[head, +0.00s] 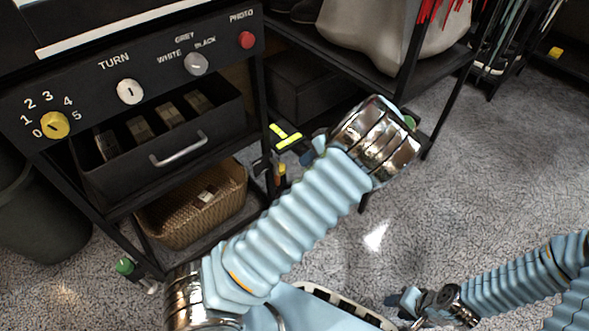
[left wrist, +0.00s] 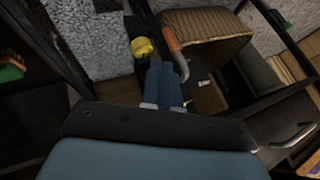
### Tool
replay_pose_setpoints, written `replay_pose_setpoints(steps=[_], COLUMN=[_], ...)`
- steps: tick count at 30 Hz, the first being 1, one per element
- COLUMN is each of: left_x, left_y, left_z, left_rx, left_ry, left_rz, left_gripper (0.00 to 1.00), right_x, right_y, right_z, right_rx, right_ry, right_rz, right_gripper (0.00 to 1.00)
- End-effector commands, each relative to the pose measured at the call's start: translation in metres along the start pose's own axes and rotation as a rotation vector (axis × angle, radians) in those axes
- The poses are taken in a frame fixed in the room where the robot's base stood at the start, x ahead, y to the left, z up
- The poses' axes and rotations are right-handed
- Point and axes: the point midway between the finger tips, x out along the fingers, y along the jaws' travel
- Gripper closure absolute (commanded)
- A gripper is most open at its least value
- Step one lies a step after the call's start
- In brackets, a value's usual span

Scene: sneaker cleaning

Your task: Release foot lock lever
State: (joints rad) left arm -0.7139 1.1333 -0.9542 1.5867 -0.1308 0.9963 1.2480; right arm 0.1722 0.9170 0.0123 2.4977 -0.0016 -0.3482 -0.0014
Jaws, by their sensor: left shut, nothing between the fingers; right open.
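My left gripper (left wrist: 163,68) is shut and empty in the left wrist view. Its fingers point toward a small yellow part (left wrist: 142,47) low by the black rack leg, which may be a foot lock lever. An orange handle with a bent metal end (left wrist: 172,40) lies beside the fingertips. I cannot tell whether the fingers touch either. In the head view my left arm hides most of that hand. A green lever-like part (head: 125,265) sits at the cart's front foot. My right gripper (head: 408,301) is open at the lower right, above the floor.
The black cart has dials, a drawer (head: 165,140) and a wicker basket (head: 195,205) on its low shelf. Yellow-green bars (head: 285,136) show beside it. A rack (head: 400,75) stands behind. A dark bin (head: 40,220) is at left. The speckled floor at right is clear.

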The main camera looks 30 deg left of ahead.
Motion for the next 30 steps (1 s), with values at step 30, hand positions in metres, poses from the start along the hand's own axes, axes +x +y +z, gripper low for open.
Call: replay_pose_setpoints(steps=[30], left_x=[0.098], left_y=[0.0], left_z=[0.001], left_rx=[0.002], left_ry=[-0.001], left_rz=[0.0], left_gripper=[1.0], right_x=[0.021], right_y=[0.008], right_z=[-0.001], right_rx=[0.001], right_ry=[0.006], right_rz=[0.0], right_gripper=[0.57])
